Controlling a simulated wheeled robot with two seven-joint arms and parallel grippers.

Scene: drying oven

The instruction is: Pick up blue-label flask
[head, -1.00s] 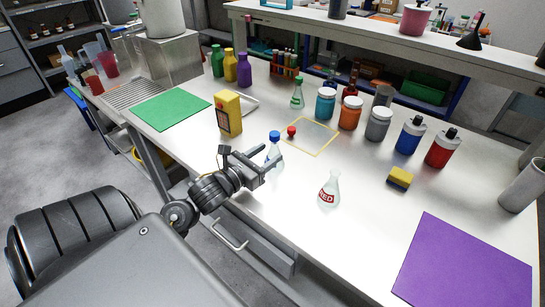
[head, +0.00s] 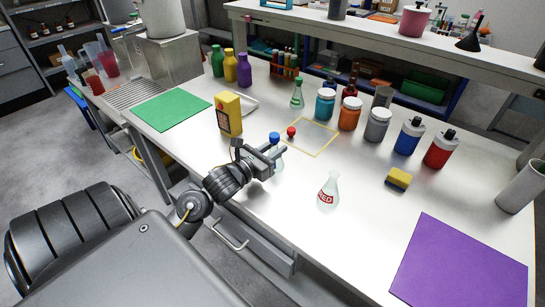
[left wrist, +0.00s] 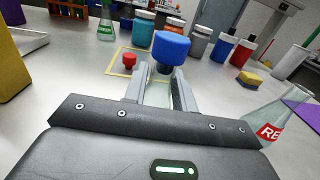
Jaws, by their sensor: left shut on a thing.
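The blue-label flask (head: 276,163) has a blue stopper and stands near the front edge of the white bench, partly hidden by my gripper in the head view. Its blue stopper (left wrist: 171,48) shows large in the left wrist view, above the fingers. My left gripper (head: 275,155) is shut on the flask's neck, just below the stopper; the fingers (left wrist: 160,92) lie on either side of the glass. The flask's label is hidden by my gripper. My right gripper is not in view.
A red-label flask (head: 328,191) stands close by on the right. A yellow box (head: 228,114) stands behind on the left. Purple (head: 462,262) and green mats (head: 170,108) lie at the sides.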

